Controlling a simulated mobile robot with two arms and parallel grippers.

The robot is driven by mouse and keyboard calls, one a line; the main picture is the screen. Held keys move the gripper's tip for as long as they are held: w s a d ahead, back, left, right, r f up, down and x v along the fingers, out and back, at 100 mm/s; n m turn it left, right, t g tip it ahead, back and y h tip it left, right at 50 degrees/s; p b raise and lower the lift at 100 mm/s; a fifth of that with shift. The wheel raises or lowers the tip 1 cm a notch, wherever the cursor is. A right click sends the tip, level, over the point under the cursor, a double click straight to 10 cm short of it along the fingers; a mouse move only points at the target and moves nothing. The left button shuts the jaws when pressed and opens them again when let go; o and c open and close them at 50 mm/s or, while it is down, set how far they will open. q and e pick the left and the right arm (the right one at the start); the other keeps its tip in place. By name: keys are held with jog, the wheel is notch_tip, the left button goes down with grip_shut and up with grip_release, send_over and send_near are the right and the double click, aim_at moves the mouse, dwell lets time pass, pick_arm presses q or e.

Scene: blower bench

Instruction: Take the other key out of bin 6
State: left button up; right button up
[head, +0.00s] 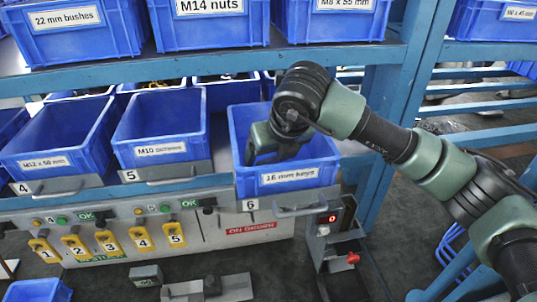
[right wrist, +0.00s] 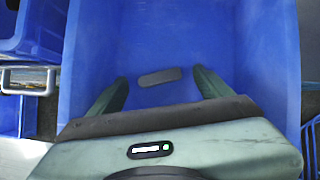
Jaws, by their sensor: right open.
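Bin 6 (head: 325,172) is a blue bin labelled "16 mm keys", above the number 6 plate in the head view. My right gripper (head: 262,152) reaches down into it from the right, and its fingertips are partly hidden by the bin's front wall. In the right wrist view the gripper (right wrist: 160,77) is open, its two green fingers apart. A small dark grey key (right wrist: 159,76) lies on the blue bin floor, seen between the fingertips. I cannot tell how high the fingertips are above it. My left gripper is not in view.
Bin 5 (head: 198,125), labelled M10, and the M12 x 50 bin (head: 90,150) stand to the left. Upper-row bins (head: 210,33) hang above. A blue rack post (head: 400,75) rises close to my right arm. Yellow numbered tags (head: 108,241) hang below the bins.

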jog(key=shift+w+a+f, duration=0.15)
jog(key=shift+w+f, duration=0.05)
jog(key=shift+f, duration=0.2)
jog(key=shift+s, duration=0.1)
jog(key=shift+c, duration=0.6)
jog(key=c, duration=1.4)
